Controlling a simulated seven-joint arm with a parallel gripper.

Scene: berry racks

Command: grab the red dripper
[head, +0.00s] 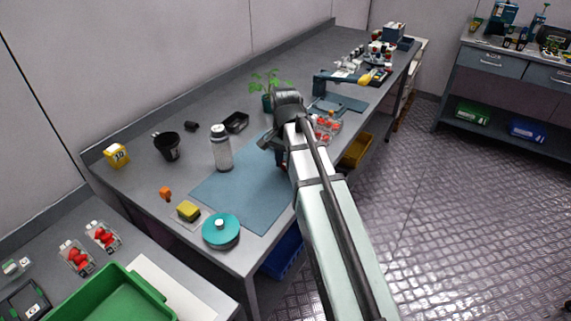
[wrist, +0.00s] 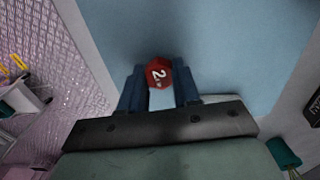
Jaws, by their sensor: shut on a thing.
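The red dripper (wrist: 159,73) shows in the wrist view as a small red piece with a white "2" on its face. It sits between the two dark blue fingers of my gripper (wrist: 160,92), which are shut on it. Below it is the blue mat (wrist: 215,40); I cannot tell whether the dripper touches the mat. In the head view my gripper (head: 283,165) is over the right part of the mat, mostly hidden behind my own arm.
A teal round container (head: 220,230) sits at the near edge. A potted plant (head: 267,88) and clear punnets of red fruit (head: 326,126) are beyond my wrist.

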